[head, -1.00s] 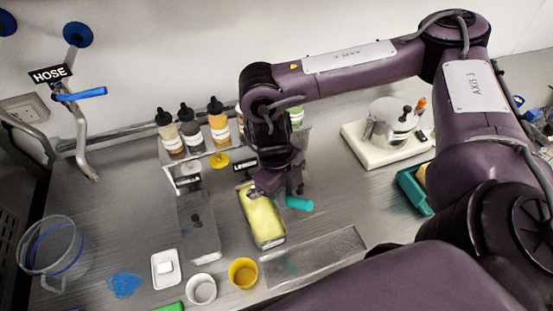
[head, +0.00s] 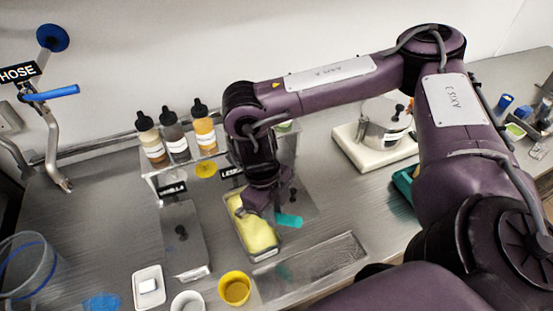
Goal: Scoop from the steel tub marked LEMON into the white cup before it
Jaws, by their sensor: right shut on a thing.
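The steel tub marked LEMON (head: 270,250) stands open in the middle, filled with yellow ice cream (head: 258,235); my arm partly covers its label (head: 230,173). My right gripper (head: 262,203) is over the tub's right rim, shut on a scoop whose teal handle (head: 289,220) sticks out to the right. The scoop's head is mostly hidden by the gripper, so I cannot tell how deep it is or what it carries. A white cup (head: 188,301) stands at the bottom edge, partly cut off, left of a yellow cup (head: 234,288). My left gripper is not in view.
A lidded tub marked VANILLA (head: 186,262) is left of the lemon tub. Sauce bottles (head: 175,137) stand on a shelf behind. A white dish (head: 148,287) and blue cloth (head: 103,302) lie front left; a steel pot (head: 383,125) is back right. A recessed tray (head: 310,268) is in front.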

